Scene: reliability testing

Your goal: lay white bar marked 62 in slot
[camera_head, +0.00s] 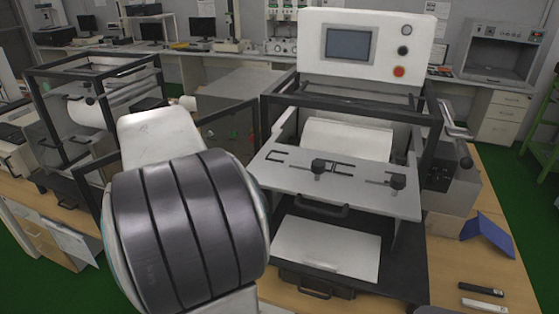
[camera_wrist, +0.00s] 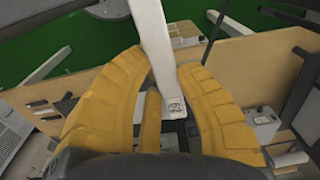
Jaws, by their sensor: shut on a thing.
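A white bar (camera_wrist: 162,60), with the number 62 on its near end, is between the yellow fingers of my gripper (camera_wrist: 166,72) in the wrist view. The gripper is shut on it. The bar runs away from the wrist toward the top of the picture, above the table. In the head view my arm fills the left foreground, and the gripper and held bar do not show. The testing machine (camera_head: 365,60) stands right of my arm, with a grey shelf (camera_head: 345,192) bearing two black clamps. I cannot tell which part is the slot.
A black bar (camera_head: 481,290) and another white bar (camera_head: 484,305) lie on the wooden table (camera_head: 455,260) at the lower right. A blue folded piece (camera_head: 487,238) lies behind them. A second framed machine (camera_head: 95,105) stands at the left. Green floor shows around the table.

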